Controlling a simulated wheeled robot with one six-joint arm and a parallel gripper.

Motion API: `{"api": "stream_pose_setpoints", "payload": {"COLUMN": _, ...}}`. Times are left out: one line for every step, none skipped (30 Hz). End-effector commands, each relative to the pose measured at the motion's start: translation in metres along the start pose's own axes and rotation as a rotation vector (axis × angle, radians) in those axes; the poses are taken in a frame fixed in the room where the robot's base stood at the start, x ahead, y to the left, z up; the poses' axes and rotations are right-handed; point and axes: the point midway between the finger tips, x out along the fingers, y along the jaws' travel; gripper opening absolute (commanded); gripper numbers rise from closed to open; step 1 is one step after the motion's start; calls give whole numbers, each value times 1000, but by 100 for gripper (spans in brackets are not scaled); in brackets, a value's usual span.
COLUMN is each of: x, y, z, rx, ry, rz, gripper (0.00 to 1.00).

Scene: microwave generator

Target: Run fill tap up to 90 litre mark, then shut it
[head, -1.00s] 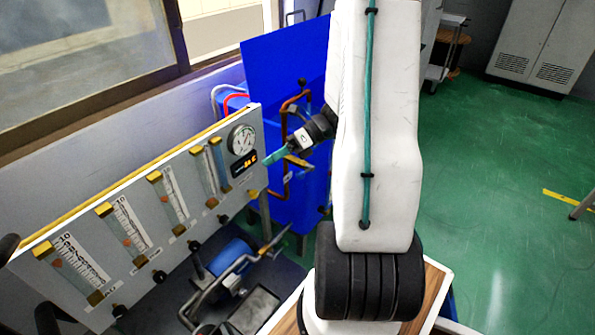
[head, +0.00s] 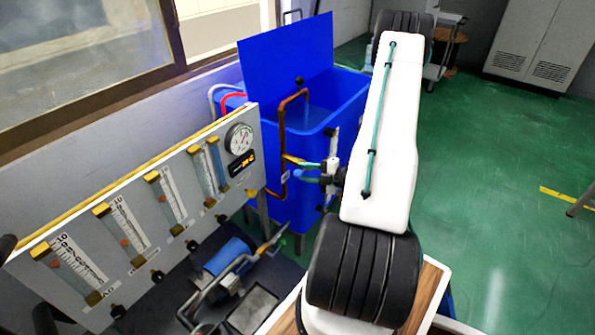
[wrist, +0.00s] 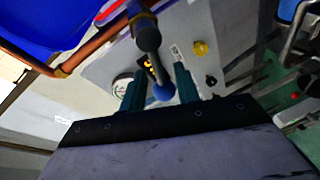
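The blue tank (head: 345,85) stands behind the panel with its lid raised. A copper fill pipe (head: 281,140) bends over its rim, with a black ball (head: 299,81) at the top. In the wrist view, a grey tap lever (wrist: 147,38) ends in a blue knob (wrist: 163,91). My gripper (head: 293,168) is beside the copper pipe. In the wrist view my gripper (wrist: 159,72) is open, one teal finger on each side of the lever, with gaps visible. The amber display (head: 242,164) is lit, but its digits are too small to read.
The grey panel (head: 90,228) carries several flow tubes and a round gauge (head: 239,139). A blue cylindrical pump (head: 229,258) and pipework sit below it. A trolley (head: 445,50) and a grey cabinet (head: 545,40) are at the back right.

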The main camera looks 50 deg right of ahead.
Motion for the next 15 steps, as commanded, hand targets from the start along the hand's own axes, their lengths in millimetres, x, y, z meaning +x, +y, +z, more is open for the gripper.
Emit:
{"api": "stream_pose_setpoints", "payload": {"x": 9, "y": 0, "z": -1, "rx": -1, "ry": 4, "rz": -1, "gripper": 32}}
{"api": "stream_pose_setpoints", "payload": {"x": 14, "y": 0, "z": -1, "rx": -1, "ry": 4, "rz": -1, "gripper": 32}}
{"api": "stream_pose_setpoints", "payload": {"x": 19, "y": 0, "z": -1, "rx": -1, "ry": 4, "rz": -1, "gripper": 32}}
{"api": "stream_pose_setpoints", "payload": {"x": 22, "y": 0, "z": -1, "rx": -2, "ry": 3, "rz": -1, "gripper": 32}}
{"api": "stream_pose_setpoints", "payload": {"x": 26, "y": 0, "z": -1, "rx": -2, "ry": 3, "rz": -1, "gripper": 32}}
{"api": "stream_pose_setpoints", "payload": {"x": 29, "y": 0, "z": -1, "rx": -2, "ry": 3, "rz": -1, "gripper": 32}}
{"api": "stream_pose_setpoints", "payload": {"x": 31, "y": 0, "z": -1, "rx": -2, "ry": 3, "rz": -1, "gripper": 32}}
{"api": "stream_pose_setpoints", "payload": {"x": 33, "y": 0, "z": -1, "rx": -2, "ry": 3, "rz": -1, "gripper": 32}}
{"api": "stream_pose_setpoints", "payload": {"x": 34, "y": 0, "z": -1, "rx": -2, "ry": 2, "rz": -1, "gripper": 32}}
{"api": "stream_pose_setpoints", "payload": {"x": 35, "y": 0, "z": -1, "rx": -2, "ry": 2, "rz": -1, "gripper": 32}}
{"api": "stream_pose_setpoints", "payload": {"x": 36, "y": 0, "z": -1, "rx": -2, "ry": 1, "rz": -1, "gripper": 32}}
{"api": "stream_pose_setpoints", "payload": {"x": 36, "y": 0, "z": 0, "rx": -2, "ry": 1, "rz": -1, "gripper": 32}}
{"api": "stream_pose_setpoints", "payload": {"x": 36, "y": 0, "z": 0, "rx": -2, "ry": 1, "rz": 0, "gripper": 32}}
{"api": "stream_pose_setpoints", "payload": {"x": 36, "y": 0, "z": 0, "rx": -2, "ry": 1, "rz": -1, "gripper": 32}}
{"api": "stream_pose_setpoints", "payload": {"x": 36, "y": 0, "z": 0, "rx": -2, "ry": 1, "rz": -1, "gripper": 32}}
